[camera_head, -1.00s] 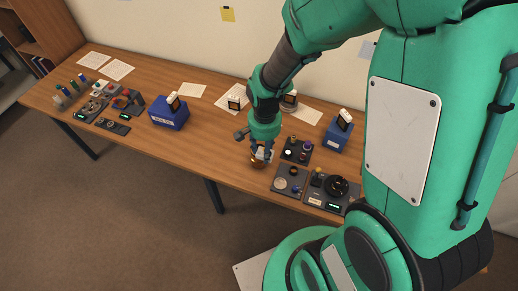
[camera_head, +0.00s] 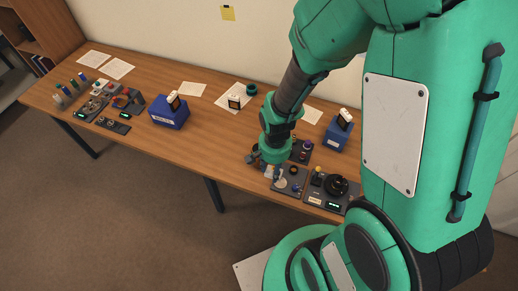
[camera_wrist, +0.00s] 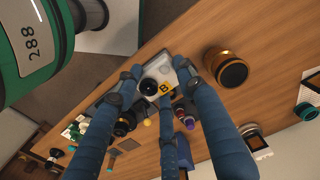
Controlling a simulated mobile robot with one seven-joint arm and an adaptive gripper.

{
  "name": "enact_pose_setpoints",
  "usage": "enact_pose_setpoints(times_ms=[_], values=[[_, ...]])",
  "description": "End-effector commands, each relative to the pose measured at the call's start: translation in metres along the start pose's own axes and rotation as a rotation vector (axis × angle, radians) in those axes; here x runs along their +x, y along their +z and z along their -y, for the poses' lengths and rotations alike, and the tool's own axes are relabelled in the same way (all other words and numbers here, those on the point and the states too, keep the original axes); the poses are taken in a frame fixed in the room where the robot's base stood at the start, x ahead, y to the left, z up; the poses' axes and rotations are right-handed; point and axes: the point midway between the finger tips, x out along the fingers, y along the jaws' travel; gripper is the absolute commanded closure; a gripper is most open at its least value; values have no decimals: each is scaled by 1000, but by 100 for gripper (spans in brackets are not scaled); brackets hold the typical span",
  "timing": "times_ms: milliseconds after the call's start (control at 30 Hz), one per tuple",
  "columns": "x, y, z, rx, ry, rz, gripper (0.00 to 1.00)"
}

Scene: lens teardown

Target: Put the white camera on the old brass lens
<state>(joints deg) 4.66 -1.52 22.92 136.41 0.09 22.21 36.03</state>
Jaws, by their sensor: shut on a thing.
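The white camera (camera_wrist: 158,84) has a round black front and a yellow label with an 8. My gripper (camera_wrist: 162,92), with blue fingers, is shut on it in the wrist view. The old brass lens (camera_wrist: 228,67) stands on the table to the right of the held camera in that view, apart from it. In the head view my gripper (camera_head: 273,168) is low near the table's front edge, by the dark panels.
Dark panels with knobs (camera_head: 335,188) lie at the right of the table (camera_head: 215,145). A blue box (camera_head: 168,114) and another blue box (camera_head: 337,137) carry small framed items. A green lens (camera_wrist: 308,105) stands farther back. The table's middle front is clear.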

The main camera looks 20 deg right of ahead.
Motion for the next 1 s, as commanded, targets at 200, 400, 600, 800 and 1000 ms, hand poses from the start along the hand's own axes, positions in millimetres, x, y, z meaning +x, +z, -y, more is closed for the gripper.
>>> enact_pose_setpoints(times_ms=[200,400,600,800,1000], values=[[5,0,0,0,-1,-2,89],[5,0,0,0,-1,-2,89],[6,-3,2,0,-1,-1,89],[7,-18,13,0,-1,-1,89],[11,-44,32,0,-1,-2,89]])
